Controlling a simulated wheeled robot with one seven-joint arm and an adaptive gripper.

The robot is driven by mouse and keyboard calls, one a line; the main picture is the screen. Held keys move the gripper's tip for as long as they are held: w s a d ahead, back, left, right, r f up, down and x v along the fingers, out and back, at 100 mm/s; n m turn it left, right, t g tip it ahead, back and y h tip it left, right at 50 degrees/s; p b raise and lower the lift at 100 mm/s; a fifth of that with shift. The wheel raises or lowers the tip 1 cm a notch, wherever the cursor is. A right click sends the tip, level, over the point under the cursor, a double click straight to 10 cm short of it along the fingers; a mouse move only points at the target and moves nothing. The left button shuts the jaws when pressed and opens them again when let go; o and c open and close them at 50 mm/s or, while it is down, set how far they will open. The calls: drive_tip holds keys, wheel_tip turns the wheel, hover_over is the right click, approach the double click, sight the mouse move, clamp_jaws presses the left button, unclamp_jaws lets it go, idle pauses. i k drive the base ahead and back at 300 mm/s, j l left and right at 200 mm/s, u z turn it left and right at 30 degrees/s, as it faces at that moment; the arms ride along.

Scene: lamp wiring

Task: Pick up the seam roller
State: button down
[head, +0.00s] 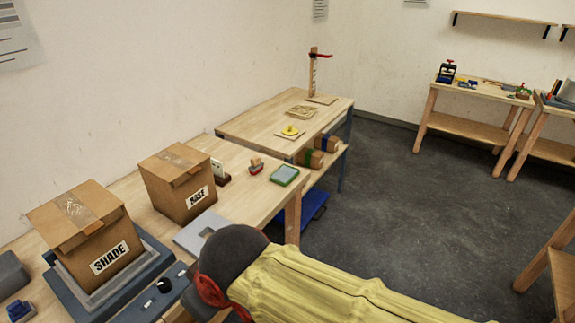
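I cannot make out the seam roller for certain. A small tool with a wooden top and red lower part (256,166) stands on the near workbench (237,187), between a brown holder with a white card (220,173) and a green-topped pad (285,175). It is too small to tell whether it is a roller or a stamp. No gripper fingers show in the head view. A large yellow-covered form with a dark rounded end and red band fills the lower middle and hides part of the bench's front edge.
Cardboard boxes marked SHADE (108,258) and BASE (197,197) stand on the near bench. A second bench (262,121) behind holds a yellow piece (290,130) and a wooden post (312,73). Another bench with tools (480,92) stands far right. Dark floor (385,210) lies open between.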

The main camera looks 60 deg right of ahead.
sight(257, 167)
drive_tip(key=z, duration=1.4)
